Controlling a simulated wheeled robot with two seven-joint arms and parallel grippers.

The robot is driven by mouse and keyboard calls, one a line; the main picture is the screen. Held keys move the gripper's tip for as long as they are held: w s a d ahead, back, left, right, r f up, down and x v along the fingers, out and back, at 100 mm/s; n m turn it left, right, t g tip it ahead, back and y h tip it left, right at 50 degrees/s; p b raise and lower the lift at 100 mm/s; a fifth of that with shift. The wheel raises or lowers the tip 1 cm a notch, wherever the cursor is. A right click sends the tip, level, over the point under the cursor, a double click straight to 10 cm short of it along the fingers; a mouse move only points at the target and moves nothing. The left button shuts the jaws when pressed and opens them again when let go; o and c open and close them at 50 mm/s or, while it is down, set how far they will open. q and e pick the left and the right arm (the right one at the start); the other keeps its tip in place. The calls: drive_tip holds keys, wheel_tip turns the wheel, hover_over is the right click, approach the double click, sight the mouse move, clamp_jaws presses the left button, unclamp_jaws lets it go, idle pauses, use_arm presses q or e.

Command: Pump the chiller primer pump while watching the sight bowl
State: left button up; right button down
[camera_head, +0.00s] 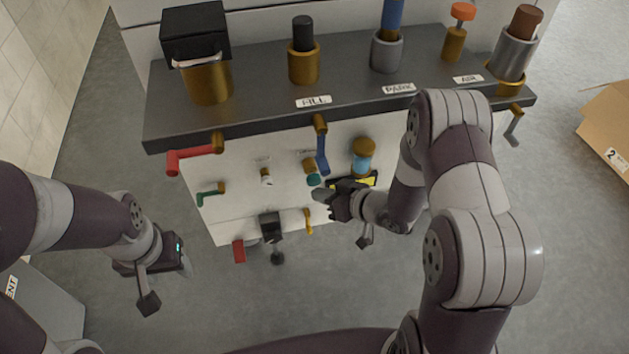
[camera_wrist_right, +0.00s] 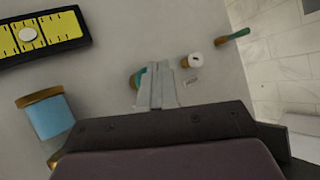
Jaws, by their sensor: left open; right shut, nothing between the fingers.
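A brass fitting with a teal cap (camera_head: 313,180), which looks like the primer pump, sticks out of the white front panel. The sight bowl (camera_head: 363,158), a clear cup of blue liquid with a brass top, is to its right; it also shows in the right wrist view (camera_wrist_right: 47,117). My right gripper (camera_head: 320,194) is shut and empty, just below the teal cap. In the right wrist view its closed fingertips (camera_wrist_right: 157,72) partly hide the teal cap (camera_wrist_right: 142,74); contact cannot be told. My left gripper (camera_head: 186,266) is open and empty, low at the left.
Red (camera_head: 192,158), blue (camera_head: 322,152) and green (camera_head: 209,195) handles project from the panel. A white knob (camera_head: 267,177) is left of the teal cap. A yellow gauge (camera_wrist_right: 38,36) is near my right gripper. A cardboard box (camera_head: 606,125) stands far right. Floor around my left gripper is clear.

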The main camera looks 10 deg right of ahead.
sight(314, 183)
drive_tip(key=shift+w, duration=0.15)
drive_tip(key=shift+w, duration=0.3)
idle(0.3)
drive_tip(key=shift+w, duration=1.2)
idle(1.0)
drive_tip(key=shift+r, duration=0.1)
drive_tip(key=shift+s+p, duration=1)
drive_tip(key=shift+s, duration=0.6)
